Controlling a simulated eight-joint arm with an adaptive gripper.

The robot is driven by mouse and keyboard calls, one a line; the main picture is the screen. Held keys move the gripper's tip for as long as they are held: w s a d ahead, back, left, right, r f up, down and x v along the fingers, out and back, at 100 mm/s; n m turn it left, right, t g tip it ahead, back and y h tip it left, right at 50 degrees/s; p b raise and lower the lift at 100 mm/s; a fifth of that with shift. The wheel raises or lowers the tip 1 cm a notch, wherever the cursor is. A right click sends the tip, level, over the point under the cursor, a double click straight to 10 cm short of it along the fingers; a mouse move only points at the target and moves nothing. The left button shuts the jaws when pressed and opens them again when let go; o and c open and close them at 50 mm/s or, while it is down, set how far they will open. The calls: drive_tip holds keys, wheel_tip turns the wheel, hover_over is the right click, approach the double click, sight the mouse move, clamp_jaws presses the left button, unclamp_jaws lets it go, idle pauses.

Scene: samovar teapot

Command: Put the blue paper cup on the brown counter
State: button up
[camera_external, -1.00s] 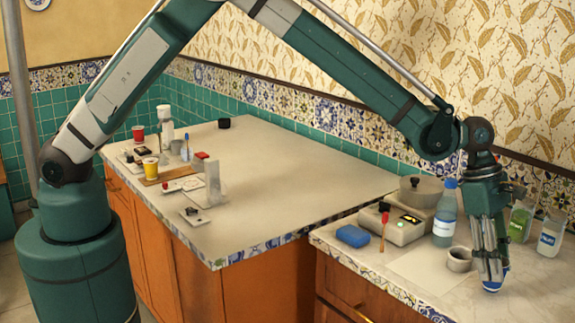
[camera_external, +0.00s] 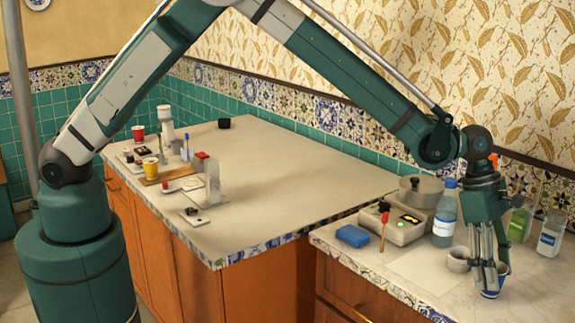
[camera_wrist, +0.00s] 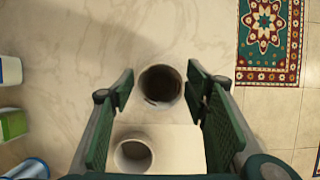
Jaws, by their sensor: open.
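The blue paper cup (camera_external: 491,294) stands on the right-hand pale marble worktop, mostly hidden behind my fingers in the external view. My gripper (camera_external: 489,284) is over it, with its fingers reaching down around it. In the wrist view, the round, dark cup opening (camera_wrist: 160,86) lies between the two spread fingers (camera_wrist: 163,92), with a gap on each side. The gripper is open. The left-hand counter (camera_external: 290,190) has a beige-brown top above brown wooden doors.
A pale mug (camera_external: 458,259) stands close left of my gripper. A blue-capped bottle (camera_external: 445,215), a grey appliance (camera_external: 400,228), a pot (camera_external: 420,190) and a blue sponge (camera_external: 352,236) are nearby. The left counter's middle is clear; red (camera_external: 138,133) and yellow (camera_external: 150,167) cups stand at its far left.

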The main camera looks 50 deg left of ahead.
drive_tip(key=shift+r, duration=0.15)
drive_tip(key=v, duration=1.2)
drive_tip(key=shift+p, duration=0.45)
drive_tip(key=shift+a, duration=0.15)
idle(0.3)
drive_tip(key=w+a+r+m+t, duration=0.1)
drive_tip(key=a+r+m, duration=0.1)
drive_tip(key=a+r, duration=0.55)
drive_tip(key=a+r+m+t, duration=0.15)
drive_tip(key=a+r, duration=0.25)
drive_tip(key=a, duration=0.7)
drive_tip(key=s+a+r+m+t+y, duration=0.1)
drive_tip(key=s+a+r+m, duration=0.2)
drive_tip(key=a, duration=0.8)
drive_tip(key=s+a+r+m+t, duration=0.15)
drive_tip(key=s+a+r, duration=0.3)
drive_tip(key=a, duration=0.75)
drive_tip(key=s+a+r+m+y, duration=0.1)
drive_tip(key=s+a+m, duration=0.1)
drive_tip(key=s+a, duration=0.45)
drive_tip(key=s+a+m, duration=0.3)
drive_tip(key=a, duration=0.6)
drive_tip(key=s+a+f+m+t+y, duration=0.1)
drive_tip(key=s+a+f+m, duration=0.1)
drive_tip(key=s+a, duration=0.4)
drive_tip(key=s+a+f+m+t+y, duration=0.1)
drive_tip(key=s+a+f+m, duration=0.2)
drive_tip(key=s+a, duration=0.4)
drive_tip(key=shift+s+f, duration=0.2)
drive_tip(key=shift+s, duration=0.4)
